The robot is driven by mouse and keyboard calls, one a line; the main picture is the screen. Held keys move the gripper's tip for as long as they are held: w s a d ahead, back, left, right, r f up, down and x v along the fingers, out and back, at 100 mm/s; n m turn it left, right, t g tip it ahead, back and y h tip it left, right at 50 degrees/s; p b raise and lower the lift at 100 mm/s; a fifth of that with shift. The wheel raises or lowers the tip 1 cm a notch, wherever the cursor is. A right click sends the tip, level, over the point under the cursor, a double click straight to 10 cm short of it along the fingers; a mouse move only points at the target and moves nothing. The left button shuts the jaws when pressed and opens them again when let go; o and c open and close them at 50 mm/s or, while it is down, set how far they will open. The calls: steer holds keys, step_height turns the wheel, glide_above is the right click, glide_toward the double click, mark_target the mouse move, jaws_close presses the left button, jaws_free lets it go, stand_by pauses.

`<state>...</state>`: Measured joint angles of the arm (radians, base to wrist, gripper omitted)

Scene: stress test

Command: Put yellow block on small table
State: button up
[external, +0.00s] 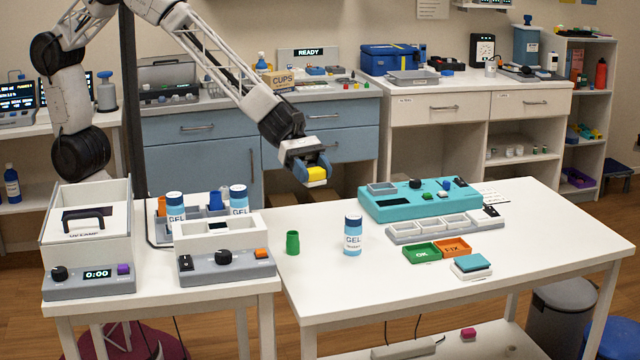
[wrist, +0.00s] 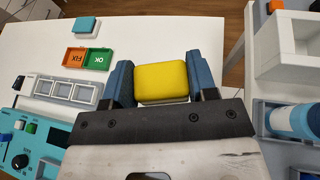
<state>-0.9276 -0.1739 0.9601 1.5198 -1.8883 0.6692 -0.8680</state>
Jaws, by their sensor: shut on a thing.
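The yellow block (external: 317,174) is held up in the air above the back left part of the larger white table (external: 340,295). My gripper (external: 313,171) is shut on the block, with one blue finger on each side. The wrist view shows the block (wrist: 162,80) between the fingers, its top face clear. The smaller white table (external: 208,297) stands at the left front, to the left of the larger one, and carries several devices. The block is not over it.
A gel bottle (external: 353,236) and a green cup (external: 292,243) stand on the larger table's left part. The small table holds a white bin (external: 88,225), a grey control unit (external: 228,266) and gel bottles (external: 239,199). Its front strip is bare. A teal device (external: 420,200) sits further right.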

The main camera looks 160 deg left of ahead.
steer(key=w+d+r+n+g+y, duration=0.2)
steer(key=w+d+r+n+y, duration=0.2)
steer(key=w+r+n+y, duration=0.1)
steer(key=shift+w+d+r+g+y, duration=0.3)
steer(key=shift+w+r, duration=0.35)
steer(key=shift+r, duration=0.55)
steer(key=shift+a+n, duration=0.25)
steer(key=shift+n, duration=0.05)
stand_by(0.6)
